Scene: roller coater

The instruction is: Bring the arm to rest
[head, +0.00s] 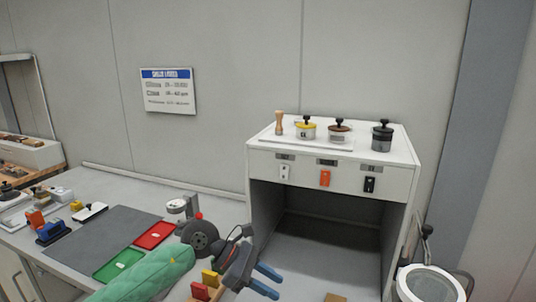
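My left arm, with its green forearm, comes in from the lower left over the grey worktop. My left gripper (275,282) is at the bottom centre, in front of the white cabinet's open bay. Its two blue fingers point right and stand apart, with nothing visible between them. My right gripper is not in view.
A white cabinet (405,150) carries several lidded pots and a wooden peg mill (279,123) on top. A red tray (155,235), a green tray (118,265) and a dark mat (85,240) lie at left. A round glass-lidded vessel (430,287) stands lower right.

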